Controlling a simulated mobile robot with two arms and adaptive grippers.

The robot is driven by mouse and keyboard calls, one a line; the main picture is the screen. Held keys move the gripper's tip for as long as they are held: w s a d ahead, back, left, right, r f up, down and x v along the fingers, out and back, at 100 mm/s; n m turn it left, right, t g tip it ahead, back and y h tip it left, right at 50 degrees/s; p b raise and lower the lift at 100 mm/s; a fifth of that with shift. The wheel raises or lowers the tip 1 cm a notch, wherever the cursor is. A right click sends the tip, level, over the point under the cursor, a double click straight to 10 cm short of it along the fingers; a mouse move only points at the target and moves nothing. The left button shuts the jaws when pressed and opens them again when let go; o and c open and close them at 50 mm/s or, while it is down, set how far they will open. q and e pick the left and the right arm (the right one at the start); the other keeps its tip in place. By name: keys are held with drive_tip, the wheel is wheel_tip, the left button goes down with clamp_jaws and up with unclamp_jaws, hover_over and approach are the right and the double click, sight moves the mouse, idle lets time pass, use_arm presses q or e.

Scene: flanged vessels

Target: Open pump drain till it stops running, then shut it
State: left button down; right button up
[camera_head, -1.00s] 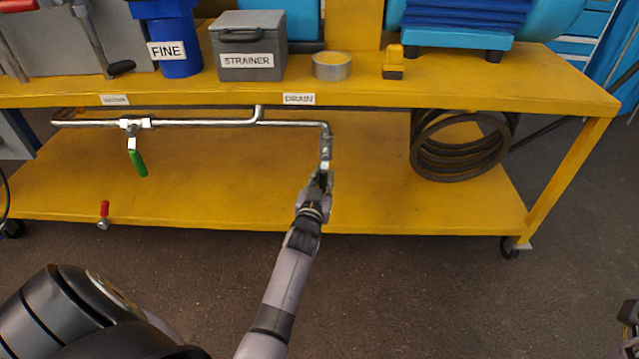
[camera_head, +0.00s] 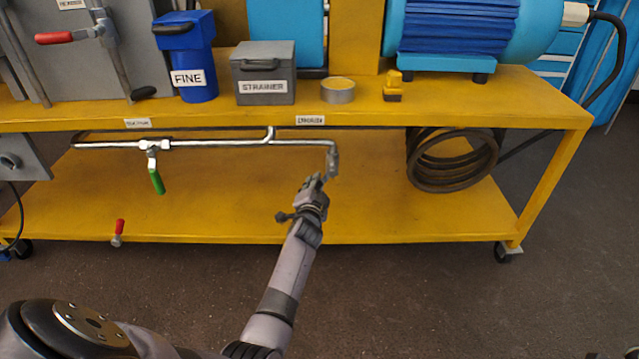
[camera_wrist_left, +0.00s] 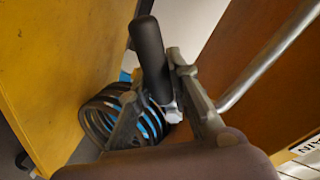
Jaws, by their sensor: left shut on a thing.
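The drain valve (camera_head: 333,160) sits at the right end of the metal pipe under the shelf, below the drain label (camera_head: 310,120). My left gripper (camera_head: 320,181) is just below it and slightly to its left. In the left wrist view, the black valve handle (camera_wrist_left: 150,60) lies between the fingers of my left gripper (camera_wrist_left: 158,88), which is shut on it. In the head view the handle is mostly hidden by the gripper. I can make out no liquid running from the drain. My right gripper is not in view.
A second valve with a green handle (camera_head: 157,181) hangs from the pipe at left. Coiled hose (camera_head: 453,187) hangs at right. A red-handled part (camera_head: 119,232) is at the lower shelf's front edge. The strainer box (camera_head: 265,88) and blue FINE housing (camera_head: 188,65) stand above.

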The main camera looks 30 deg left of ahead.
use_arm(q)
drive_tip(key=shift+a+r+m, duration=0.15)
drive_tip(key=shift+r+m, duration=0.25)
drive_tip(key=shift+r, duration=0.05)
drive_tip(key=shift+s+r+m+p, duration=0.1)
drive_tip(key=shift+r+m+p, duration=0.1)
drive_tip(key=shift+m+p, duration=0.25)
drive_tip(key=shift+s+a+r+m+g+y+p, duration=0.15)
drive_tip(key=shift+r+m+g+y+p, duration=0.2)
drive_tip(key=shift+m, duration=0.3)
drive_tip(key=shift+a+r+m+g+y+p, duration=0.15)
drive_tip(key=shift+r+m+p, duration=0.25)
drive_tip(key=shift+m, duration=0.2)
drive_tip(key=shift+r+m+p, duration=0.3)
drive_tip(key=shift+m+p, duration=0.05)
drive_tip(key=shift+m, duration=0.45)
drive_tip(key=shift+y, duration=0.3)
drive_tip(key=c, duration=1.5)
unclamp_jaws()
drive_tip(key=shift+o, duration=0.2)
drive_tip(key=shift+s+d, duration=0.1)
